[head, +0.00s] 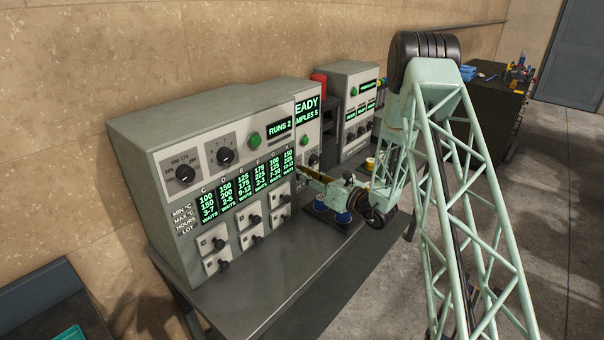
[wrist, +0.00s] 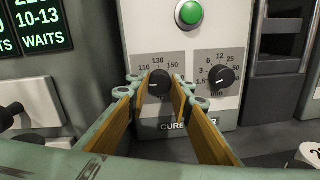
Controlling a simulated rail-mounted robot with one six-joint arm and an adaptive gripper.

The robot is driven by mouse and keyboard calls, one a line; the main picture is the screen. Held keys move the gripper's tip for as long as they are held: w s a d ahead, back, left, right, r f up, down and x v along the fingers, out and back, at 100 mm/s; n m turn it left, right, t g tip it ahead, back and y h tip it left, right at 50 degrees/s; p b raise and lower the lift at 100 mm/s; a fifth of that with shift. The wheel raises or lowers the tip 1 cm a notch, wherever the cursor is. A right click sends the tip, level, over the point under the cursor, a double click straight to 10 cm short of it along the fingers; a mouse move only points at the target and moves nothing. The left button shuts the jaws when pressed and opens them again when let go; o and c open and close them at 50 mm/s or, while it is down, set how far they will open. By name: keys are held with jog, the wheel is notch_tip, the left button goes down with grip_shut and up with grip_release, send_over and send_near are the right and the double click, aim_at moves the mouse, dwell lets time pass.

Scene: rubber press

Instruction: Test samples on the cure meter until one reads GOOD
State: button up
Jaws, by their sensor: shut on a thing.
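The cure meter (wrist: 205,115) fills the middle of the wrist view, with a green button, two black dials and a partly covered label. My gripper (wrist: 158,90) has its fingers on both sides of the left dial (wrist: 159,82), marked 110, 130, 150, and is shut on it. The right dial (wrist: 221,78), marked 3, 6, 12, 25, is free. In the head view, the meter's display (head: 307,113) reads READY and SAMPLES 5, its left edge cut off. My gripper (head: 303,173) reaches its front there. Blue-rimmed round pieces (head: 342,217) sit below my wrist; a pale numbered disc (wrist: 307,152) shows at lower right.
A large cabinet (head: 195,150) with lit columns, WAITS lines, switches and a RUNS 2 display stands left of the meter. Another instrument (head: 349,88) stands behind. The bench (head: 245,295) is bare in front of the cabinet. A dark workbench (head: 492,112) stands at the back right.

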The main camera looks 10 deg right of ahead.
jog(key=shift+m, duration=0.3)
jog(key=m+p, duration=0.6)
jog(key=m, duration=0.6)
jog(key=m+g+y+p, duration=0.1)
jog(key=m+p, duration=0.5)
jog(key=m, duration=0.7)
jog(key=shift+d+r+g, duration=0.1)
jog(key=shift+g, duration=0.2)
dwell(0.5)
jog(key=o, duration=0.8)
jog(key=shift+o, duration=0.2)
jog(key=v, duration=1.1)
jog(key=shift+s+d, duration=0.3)
